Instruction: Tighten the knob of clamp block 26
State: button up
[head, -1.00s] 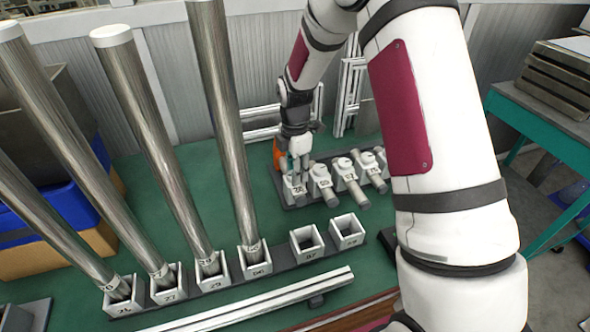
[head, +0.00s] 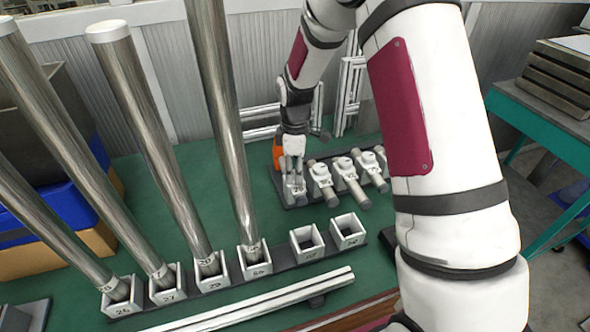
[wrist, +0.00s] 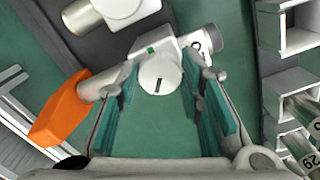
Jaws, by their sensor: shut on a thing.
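The clamp block (head: 297,193) under my gripper is the leftmost of a row of white blocks at the back of the green table. Its number is too small and partly covered to read surely. My gripper (head: 291,172) points down over it. In the wrist view its round white knob (wrist: 158,74), with a dark slot and a green mark beside it, sits between the teal fingers (wrist: 163,68). The fingers are shut on the knob. A grey cylinder runs through the block, with an orange piece (wrist: 60,110) at one end.
Other clamp blocks (head: 347,178) stand close to the right. A front rack holds tall metal tubes (head: 155,150) in numbered sockets, with two empty sockets (head: 347,231) at its right end. Blue bins (head: 60,205) stand at the left, and white rails (head: 250,303) lie in front.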

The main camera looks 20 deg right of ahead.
jog(key=m, duration=1.1)
jog(key=shift+s+a, duration=0.1)
jog(key=shift+a, duration=0.05)
jog(key=m, duration=0.3)
jog(key=shift+m, duration=0.3)
jog(key=m, duration=0.3)
jog(key=shift+a+m, duration=0.1)
jog(key=shift+m, duration=0.2)
jog(key=m, duration=0.3)
jog(key=shift+m, duration=0.3)
jog(key=m+p, duration=0.1)
jog(key=m, duration=0.6)
jog(key=shift+a, duration=0.1)
jog(key=o, duration=1.2)
jog(key=shift+c, duration=0.2)
